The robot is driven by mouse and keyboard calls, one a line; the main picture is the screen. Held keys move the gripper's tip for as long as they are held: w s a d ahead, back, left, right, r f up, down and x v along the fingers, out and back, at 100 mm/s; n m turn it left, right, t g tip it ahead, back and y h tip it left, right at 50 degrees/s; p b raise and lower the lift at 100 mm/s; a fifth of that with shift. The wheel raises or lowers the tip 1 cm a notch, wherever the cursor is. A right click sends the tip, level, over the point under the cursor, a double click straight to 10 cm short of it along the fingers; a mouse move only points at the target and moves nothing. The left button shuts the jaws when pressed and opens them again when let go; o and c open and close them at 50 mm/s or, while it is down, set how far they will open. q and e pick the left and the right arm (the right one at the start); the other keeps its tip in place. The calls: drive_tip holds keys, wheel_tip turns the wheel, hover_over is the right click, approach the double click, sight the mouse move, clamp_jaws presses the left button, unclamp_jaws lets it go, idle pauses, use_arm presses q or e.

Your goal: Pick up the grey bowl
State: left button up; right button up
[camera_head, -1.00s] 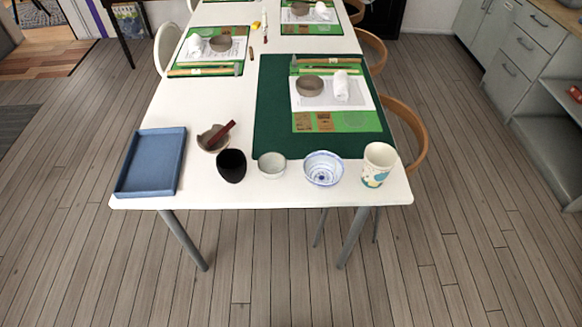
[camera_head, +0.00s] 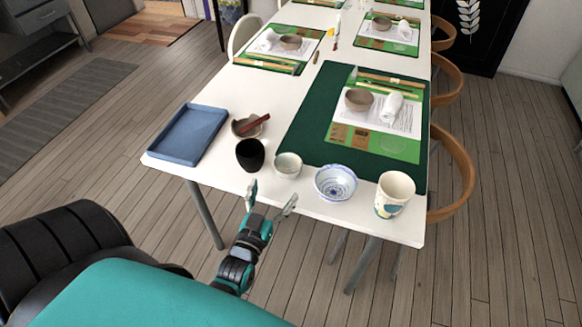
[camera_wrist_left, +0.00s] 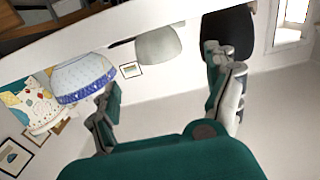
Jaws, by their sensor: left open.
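A small pale grey bowl (camera_head: 288,165) stands upright near the table's front edge, between a black cup (camera_head: 250,154) and a blue-and-white bowl (camera_head: 335,183). My left gripper (camera_head: 270,197) is open and empty just in front of the table edge, short of the grey bowl and not touching it. In the left wrist view, the scene is upside down. The grey bowl (camera_wrist_left: 159,46) shows there between the open fingers (camera_wrist_left: 160,68), beyond their tips. My right gripper is not in view.
A patterned paper cup (camera_head: 394,195) stands at the front right corner. A brown-grey bowl (camera_head: 241,130) holding a red stick and a blue tray (camera_head: 190,136) are to the left. Another brown-grey bowl (camera_head: 359,100) sits on the mat behind. The floor before the table is clear.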

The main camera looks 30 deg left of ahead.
use_arm(q)
approach(292, 156)
drive_tip(key=shift+w+a, duration=0.15)
drive_tip(key=shift+w, duration=0.3)
drive_tip(key=shift+w+a, duration=0.1)
drive_tip(key=shift+w, duration=0.35)
drive_tip(key=p+x, duration=0.1)
drive_tip(key=x, duration=0.3)
drive_tip(key=shift+w+r, duration=0.1)
drive_tip(key=shift+w, duration=0.1)
drive_tip(key=shift+w+a, duration=0.15)
drive_tip(key=shift+w, duration=0.2)
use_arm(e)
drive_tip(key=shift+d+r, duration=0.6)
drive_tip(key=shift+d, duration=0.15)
use_arm(q)
drive_tip(key=shift+s, duration=0.1)
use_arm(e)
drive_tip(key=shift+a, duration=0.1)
use_arm(q)
drive_tip(key=c, duration=0.9)
drive_tip(key=shift+c, duration=0.5)
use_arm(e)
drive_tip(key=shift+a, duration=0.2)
